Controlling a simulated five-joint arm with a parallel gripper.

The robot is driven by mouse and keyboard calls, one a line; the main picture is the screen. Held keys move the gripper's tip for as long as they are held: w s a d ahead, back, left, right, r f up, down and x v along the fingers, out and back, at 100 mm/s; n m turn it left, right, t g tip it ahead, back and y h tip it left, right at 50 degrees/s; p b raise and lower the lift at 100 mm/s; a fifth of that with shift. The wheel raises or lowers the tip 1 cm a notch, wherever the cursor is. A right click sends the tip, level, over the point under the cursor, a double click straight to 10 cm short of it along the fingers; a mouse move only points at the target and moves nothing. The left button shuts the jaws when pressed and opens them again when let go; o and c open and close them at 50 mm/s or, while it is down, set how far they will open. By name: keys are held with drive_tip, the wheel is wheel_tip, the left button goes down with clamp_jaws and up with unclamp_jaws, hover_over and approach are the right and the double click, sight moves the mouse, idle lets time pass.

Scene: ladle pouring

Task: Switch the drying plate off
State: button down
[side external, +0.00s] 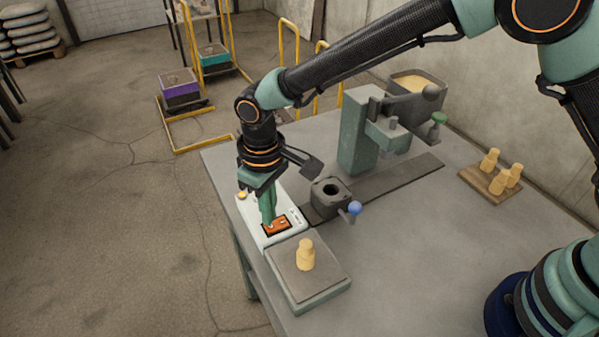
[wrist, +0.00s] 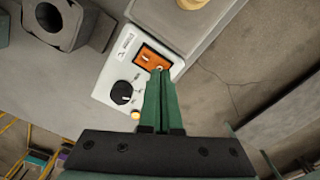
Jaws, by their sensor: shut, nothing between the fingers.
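A white control box (side external: 254,222) with an orange switch panel (side external: 276,228) sits at the table's left edge. In the wrist view the box (wrist: 108,82) shows the orange panel (wrist: 148,60), a black knob (wrist: 121,92) and a yellow lamp (wrist: 136,115). The drying plate (side external: 318,277) adjoins the box, with a pale yellow piece (side external: 306,255) standing on it. My gripper (side external: 268,222) is shut and empty, pointing down at the orange panel. In the wrist view its fingertips (wrist: 159,72) are at the panel's edge, over part of the switch; I cannot tell whether they touch it.
A dark mould block (side external: 330,194) with a blue-knobbed handle (side external: 354,208) stands right of the box. Behind it are a green press (side external: 360,130) and a bin (side external: 415,98). A wooden board (side external: 488,183) holds several yellow pieces.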

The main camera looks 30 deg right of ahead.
drive_tip(key=shift+f, duration=0.8)
idle(0.4)
drive_tip(key=shift+r, duration=3.5)
